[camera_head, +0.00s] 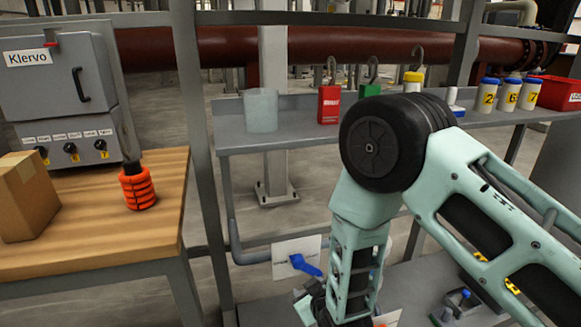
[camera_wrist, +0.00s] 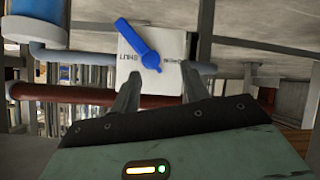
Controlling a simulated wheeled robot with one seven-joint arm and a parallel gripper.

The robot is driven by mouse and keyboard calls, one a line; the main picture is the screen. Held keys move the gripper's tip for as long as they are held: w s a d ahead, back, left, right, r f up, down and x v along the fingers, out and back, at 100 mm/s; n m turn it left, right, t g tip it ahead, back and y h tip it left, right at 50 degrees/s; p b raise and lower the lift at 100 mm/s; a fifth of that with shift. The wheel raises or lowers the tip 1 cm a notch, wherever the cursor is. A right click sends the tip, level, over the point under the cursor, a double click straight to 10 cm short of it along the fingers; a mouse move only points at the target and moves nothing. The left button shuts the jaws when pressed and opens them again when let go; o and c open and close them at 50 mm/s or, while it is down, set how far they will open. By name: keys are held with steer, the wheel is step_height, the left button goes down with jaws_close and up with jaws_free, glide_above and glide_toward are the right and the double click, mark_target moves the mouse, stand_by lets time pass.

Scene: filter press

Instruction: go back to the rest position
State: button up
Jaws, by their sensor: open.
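My gripper (camera_wrist: 158,84) is open, with two grey fingers spread and nothing between them. In the wrist view, a blue valve handle (camera_wrist: 140,46) on a white label plate (camera_wrist: 170,72) lies just beyond the fingertips. The handle slants across the plate; one label looks like "SHUT" upside down, the other is too small to read. In the head view, the blue handle (camera_head: 306,266) and the plate (camera_head: 290,250) show below the shelf, left of my forearm. There my gripper is mostly cut off at the bottom edge. No contact with the handle is visible.
A wooden bench (camera_head: 90,235) and a grey post (camera_head: 200,170) stand to the left.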

steer(key=s+a+r+g, duration=0.2)
steer(key=s+r+g, duration=0.25)
steer(key=r, duration=0.45)
steer(key=s+d+r+g+h, duration=0.1)
steer(key=s+d+r+g, duration=0.1)
steer(key=s+d+r, duration=0.45)
steer(key=s+d+r+g+h, duration=0.15)
steer(key=s+r, duration=0.25)
steer(key=s, duration=0.6)
steer(key=s+d+r+g, duration=0.35)
steer(key=s+r, duration=0.25)
steer(key=s, duration=0.2)
step_height(320, 180, up, 15)
steer(key=p, duration=1.6)
steer(key=shift+w+r+p, duration=0.2)
steer(key=shift+w+p, duration=0.1)
steer(key=shift+p, duration=0.1)
